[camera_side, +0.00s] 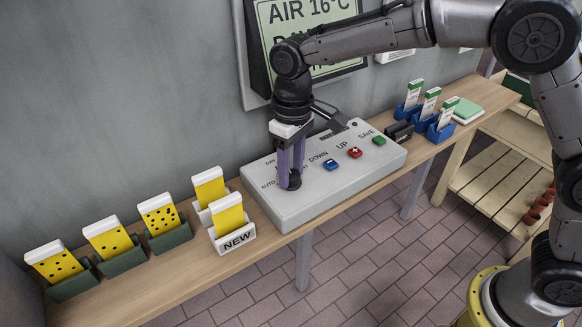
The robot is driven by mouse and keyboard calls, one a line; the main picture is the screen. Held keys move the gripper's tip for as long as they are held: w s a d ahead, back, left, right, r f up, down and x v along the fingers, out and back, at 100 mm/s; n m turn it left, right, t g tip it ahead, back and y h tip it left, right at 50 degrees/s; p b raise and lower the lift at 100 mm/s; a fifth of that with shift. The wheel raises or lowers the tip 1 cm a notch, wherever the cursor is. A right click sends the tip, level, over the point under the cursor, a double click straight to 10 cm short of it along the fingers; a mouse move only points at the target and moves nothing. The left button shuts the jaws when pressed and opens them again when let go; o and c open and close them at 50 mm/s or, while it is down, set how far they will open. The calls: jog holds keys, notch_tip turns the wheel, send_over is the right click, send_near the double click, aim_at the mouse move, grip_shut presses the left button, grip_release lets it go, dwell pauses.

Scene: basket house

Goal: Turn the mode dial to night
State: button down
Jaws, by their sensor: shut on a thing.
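The grey control box (345,187) lies on the wooden shelf. The dark mode dial (294,184) is at its left end, with small labels around it, partly hidden by my gripper; "AUTO" shows on the left. My gripper (290,178) points down over the dial, its purple fingers shut on it. I cannot tell which label the dial points to. To the right on the box are a blue DOWN button (331,164), a red UP button (355,152) and a green SAVE button (379,141).
Yellow cards in holders (122,262) stand on the shelf at left, with a white NEW holder (236,240) close to the box. Blue holders (440,132) with white-green packets stand at right. A wall display (284,22) reads AIR 16°C. A slatted wooden rack (490,180) stands at right.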

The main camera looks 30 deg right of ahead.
aim_at(294, 174)
jog(key=m, duration=0.4)
jog(key=shift+r+m, duration=0.1)
jog(key=shift+m, duration=2.1)
jog(key=shift+c, duration=2.1)
grip_release()
notch_tip(294, 174, up, 14)
jog(key=shift+d, duration=0.2)
jog(key=shift+s, duration=0.1)
